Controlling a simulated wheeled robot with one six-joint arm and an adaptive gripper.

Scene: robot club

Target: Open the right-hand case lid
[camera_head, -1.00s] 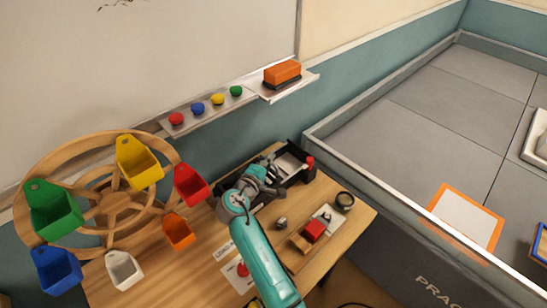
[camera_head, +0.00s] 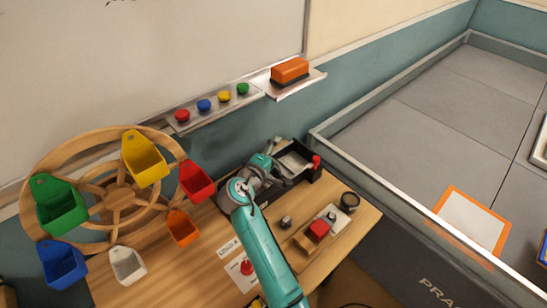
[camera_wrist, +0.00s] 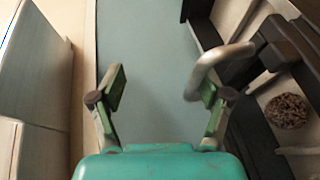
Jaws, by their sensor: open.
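A black case (camera_head: 311,174) stands at the back of the wooden table, with a pale inside showing. My gripper (camera_head: 273,147) is at its left end and hides part of it; whether a second case stands behind my arm cannot be told. In the wrist view my gripper (camera_wrist: 163,88) is open, its two green fingers wide apart with nothing held. A curved metal handle (camera_wrist: 205,72) reaches from a dark bar (camera_wrist: 275,42) to the right finger and overlaps it in the picture. Contact cannot be told. Dark case walls (camera_wrist: 250,135) and a round brown thing (camera_wrist: 287,111) show at the right.
A wooden wheel with coloured bins (camera_head: 118,200) stands left of my arm. A walled grey arena (camera_head: 440,110) is at the right.

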